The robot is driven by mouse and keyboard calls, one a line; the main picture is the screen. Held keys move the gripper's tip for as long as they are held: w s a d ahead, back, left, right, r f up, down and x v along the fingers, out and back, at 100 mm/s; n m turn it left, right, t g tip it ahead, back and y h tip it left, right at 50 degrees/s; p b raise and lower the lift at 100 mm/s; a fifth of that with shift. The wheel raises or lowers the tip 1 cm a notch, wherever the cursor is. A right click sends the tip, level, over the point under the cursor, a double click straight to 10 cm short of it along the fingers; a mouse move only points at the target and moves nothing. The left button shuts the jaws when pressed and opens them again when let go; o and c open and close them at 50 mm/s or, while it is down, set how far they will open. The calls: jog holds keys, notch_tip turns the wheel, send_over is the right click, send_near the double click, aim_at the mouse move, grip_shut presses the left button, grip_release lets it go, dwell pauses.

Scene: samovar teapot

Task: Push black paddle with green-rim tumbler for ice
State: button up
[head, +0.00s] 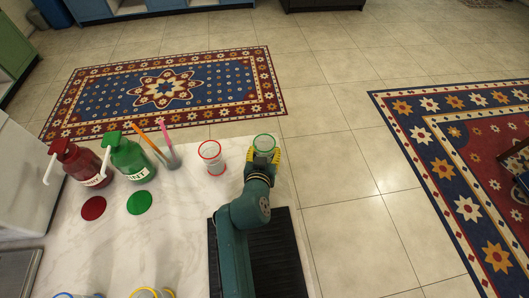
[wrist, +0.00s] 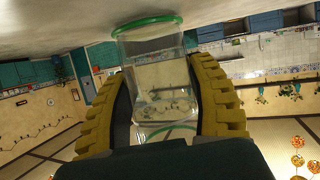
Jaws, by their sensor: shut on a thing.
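My gripper (head: 264,158) is shut on the green-rim tumbler (head: 265,142), near the far right edge of the white counter. In the wrist view the clear tumbler (wrist: 160,75) sits between the two yellow ridged fingers of my gripper (wrist: 162,90). Its green rim lies at the top of that picture, and small pale lumps show inside near its other end. I cannot tell whether it touches the counter. The black paddle cannot be made out in either view.
A red-rim tumbler (head: 214,163) stands just left of my gripper. Farther left are a straw holder (head: 170,159), green (head: 131,160) and red (head: 84,168) pump bottles, and a white appliance (head: 28,180). Part of a yellow-rim tumbler (head: 150,293) shows at the bottom. The marble counter's (head: 165,245) middle is clear.

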notch_tip(320, 180, up, 10)
jog(key=p, duration=0.2)
jog(key=shift+p, duration=0.35)
jog(key=shift+f, duration=0.1)
jog(key=s+d+f, duration=0.2)
jog(key=s+d, duration=0.1)
jog(key=s, duration=0.3)
jog(key=s+d+f+n+y, duration=0.1)
jog(key=s+d+f, duration=0.1)
jog(key=s+d, duration=0.2)
jog(key=s, duration=0.3)
jog(key=shift+s+f+y, duration=0.25)
jog(key=shift+f+y, duration=0.05)
jog(key=shift+f, duration=0.1)
